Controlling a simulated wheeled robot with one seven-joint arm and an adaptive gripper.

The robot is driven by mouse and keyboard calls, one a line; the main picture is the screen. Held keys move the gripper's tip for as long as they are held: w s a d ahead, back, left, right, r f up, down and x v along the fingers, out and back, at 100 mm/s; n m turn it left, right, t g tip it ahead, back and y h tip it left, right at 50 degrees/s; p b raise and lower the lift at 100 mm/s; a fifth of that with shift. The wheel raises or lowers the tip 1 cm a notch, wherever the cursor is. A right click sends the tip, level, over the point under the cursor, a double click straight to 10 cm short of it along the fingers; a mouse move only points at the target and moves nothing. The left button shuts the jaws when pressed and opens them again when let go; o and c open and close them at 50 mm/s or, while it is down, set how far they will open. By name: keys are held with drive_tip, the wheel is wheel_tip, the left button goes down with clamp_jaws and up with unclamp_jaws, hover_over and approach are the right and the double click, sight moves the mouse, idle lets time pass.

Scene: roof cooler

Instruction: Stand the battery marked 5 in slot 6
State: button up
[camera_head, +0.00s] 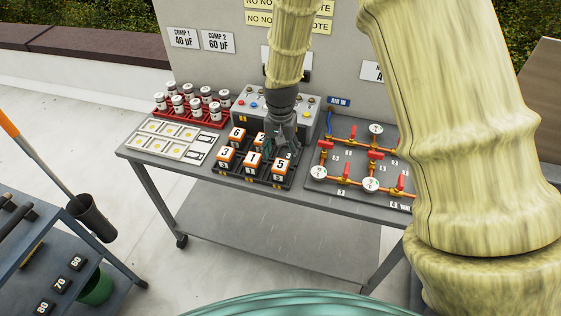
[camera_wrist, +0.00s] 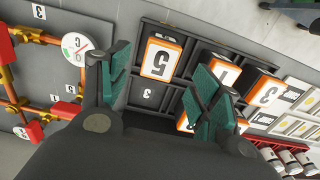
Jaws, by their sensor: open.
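The battery marked 5 (camera_head: 281,166) is an orange and black block with a white numbered face. It stands in the front right slot of the dark rack (camera_head: 241,178). In the wrist view the battery marked 5 (camera_wrist: 160,57) lies just beyond and between my fingers, not touching them. My gripper (camera_head: 287,150) is open and empty over the back right of the rack; its green finger pads show in the wrist view (camera_wrist: 160,80). A bare slot with a small 3 plate (camera_wrist: 148,94) lies behind battery 5. I cannot make out which slot is marked 6.
Batteries 3 (camera_head: 226,155), 1 (camera_head: 252,159) and 6 (camera_head: 237,134) stand in the rack; another is partly hidden by my gripper. A grey control box (camera_head: 253,101) stands behind. Gauge pipework (camera_head: 346,181) lies right; a red rack of canisters (camera_head: 211,119) stands back left.

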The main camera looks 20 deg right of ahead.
sight(281, 164)
wheel_tip(281, 164, up, 7)
drive_tip(key=b, duration=0.1)
drive_tip(key=shift+f+b, duration=0.2)
drive_tip(key=shift+b, duration=0.2)
